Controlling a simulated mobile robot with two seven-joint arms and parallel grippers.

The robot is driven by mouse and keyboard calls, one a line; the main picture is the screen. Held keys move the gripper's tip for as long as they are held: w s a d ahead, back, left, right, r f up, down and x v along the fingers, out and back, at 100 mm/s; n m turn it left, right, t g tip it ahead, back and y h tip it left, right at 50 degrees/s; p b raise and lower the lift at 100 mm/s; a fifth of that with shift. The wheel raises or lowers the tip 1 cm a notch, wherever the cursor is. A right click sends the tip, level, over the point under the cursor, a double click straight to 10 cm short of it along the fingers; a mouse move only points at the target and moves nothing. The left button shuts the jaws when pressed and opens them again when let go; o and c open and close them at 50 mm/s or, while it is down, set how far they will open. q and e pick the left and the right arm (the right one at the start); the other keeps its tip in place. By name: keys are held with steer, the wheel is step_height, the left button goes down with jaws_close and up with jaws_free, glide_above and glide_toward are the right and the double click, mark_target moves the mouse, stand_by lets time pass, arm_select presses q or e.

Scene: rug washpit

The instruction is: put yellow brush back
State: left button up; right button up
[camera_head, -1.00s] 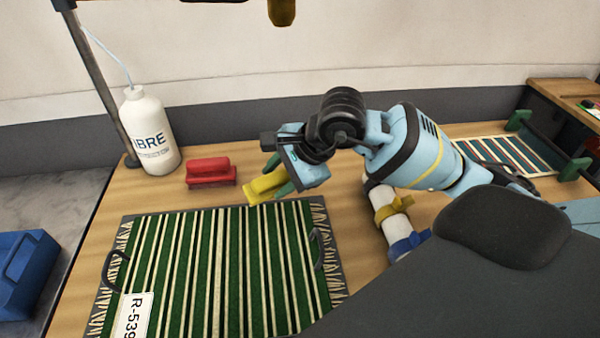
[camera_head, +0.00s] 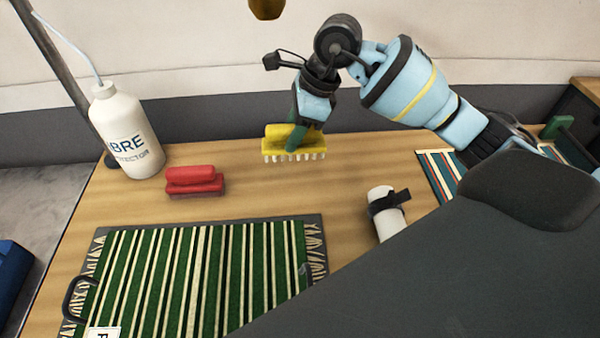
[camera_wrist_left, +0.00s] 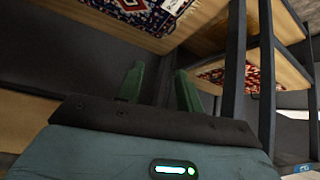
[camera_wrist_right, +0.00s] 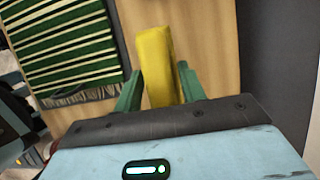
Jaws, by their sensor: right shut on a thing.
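The yellow brush (camera_head: 274,146) has a yellow body and pale bristles pointing down. My right gripper (camera_head: 293,140) is shut on it near the back edge of the wooden table (camera_head: 345,170). The brush looks upright, bristles down; whether they touch the table I cannot tell. In the right wrist view the yellow brush (camera_wrist_right: 156,62) stands between the green fingers of my right gripper (camera_wrist_right: 160,92). My left gripper (camera_wrist_left: 160,84) shows in the left wrist view with its two green fingers apart and nothing between them.
A red brush (camera_head: 194,181) sits left of the yellow one. A white bottle (camera_head: 126,135) stands at the back left. A green striped rug (camera_head: 200,270) lies in front. A white roll with a dark strap (camera_head: 385,215) lies to the right. Bare table lies between.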

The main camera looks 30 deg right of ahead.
steer(key=shift+f, duration=4.95)
steer(key=shift+f, duration=0.15)
steer(key=o, duration=0.9)
steer(key=shift+o, duration=0.2)
steer(key=v, duration=1.2)
